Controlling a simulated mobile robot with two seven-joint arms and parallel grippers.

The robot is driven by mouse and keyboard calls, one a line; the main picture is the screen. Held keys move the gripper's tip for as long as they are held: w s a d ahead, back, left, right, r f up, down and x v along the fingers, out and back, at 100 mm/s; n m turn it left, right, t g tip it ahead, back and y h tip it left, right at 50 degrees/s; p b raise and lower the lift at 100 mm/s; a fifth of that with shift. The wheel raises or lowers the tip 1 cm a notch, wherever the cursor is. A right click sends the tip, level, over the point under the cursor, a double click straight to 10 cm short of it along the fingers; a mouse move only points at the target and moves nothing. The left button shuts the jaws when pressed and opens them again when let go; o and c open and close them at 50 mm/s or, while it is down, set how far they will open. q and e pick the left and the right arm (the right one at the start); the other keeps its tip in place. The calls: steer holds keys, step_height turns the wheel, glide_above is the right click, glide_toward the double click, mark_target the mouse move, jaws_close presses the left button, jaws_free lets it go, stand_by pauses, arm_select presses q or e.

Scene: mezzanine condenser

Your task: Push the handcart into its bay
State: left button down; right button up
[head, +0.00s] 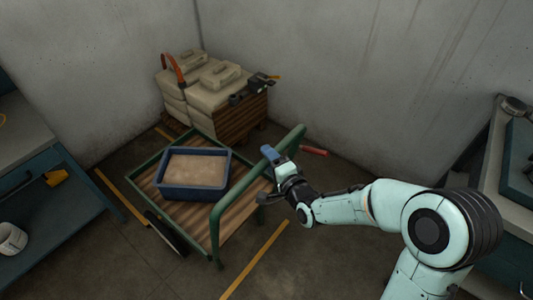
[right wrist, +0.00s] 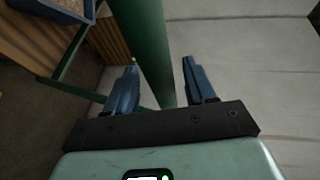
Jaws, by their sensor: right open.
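The handcart (head: 195,215) has a green tube frame and a wooden deck, and stands on the floor between yellow lines. A blue bin (head: 195,193) with pale contents sits on its deck. My right gripper (head: 268,155) is at the upright green handle (head: 245,180), on its right side. In the right wrist view the open blue fingers (right wrist: 160,88) lie either side of the green tube (right wrist: 150,50), with a gap to the right finger. Whether the left finger touches it I cannot tell. My left gripper is not in view.
A wooden pallet stack (head: 245,112) with pale sacks (head: 205,88) stands in the corner behind the cart. Yellow floor lines (head: 254,260) run on both sides of the cart. A blue workbench (head: 50,200) is at left, another counter (head: 490,160) at right. A red-handled item (head: 314,151) lies near the wall.

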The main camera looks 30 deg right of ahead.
steer(key=shift+w+f, duration=0.15)
steer(key=shift+w, duration=1)
jaws_close()
